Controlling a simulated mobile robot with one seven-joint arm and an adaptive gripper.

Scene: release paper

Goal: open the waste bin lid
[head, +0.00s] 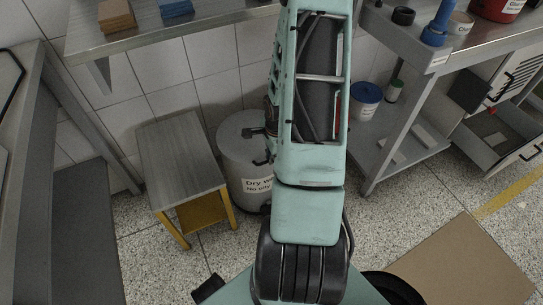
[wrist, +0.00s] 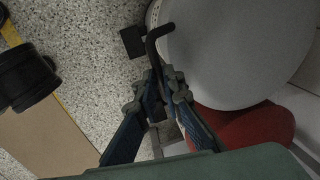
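The waste bin (head: 240,160) is a grey drum with a round lid and a "Dry w…" label, partly hidden behind my arm. In the wrist view its pale round lid (wrist: 235,45) fills the upper right. My gripper (wrist: 161,76) has its two blue fingers converging at the lid's edge, the tips close together. A bent black rod (wrist: 157,38) runs up from between the tips and overlaps the lid's edge. A black square piece (wrist: 132,42) sits beside it. Whether the fingers clamp the rod is unclear. In the head view my arm hides most of the gripper.
A small stool (head: 182,155) with a grey top and yellow legs stands left of the bin. A metal shelf unit (head: 410,150) with a blue-lidded tub (head: 366,98) is to the right. A brown mat (head: 460,260) lies on the floor. A red shape (wrist: 240,135) shows below the lid.

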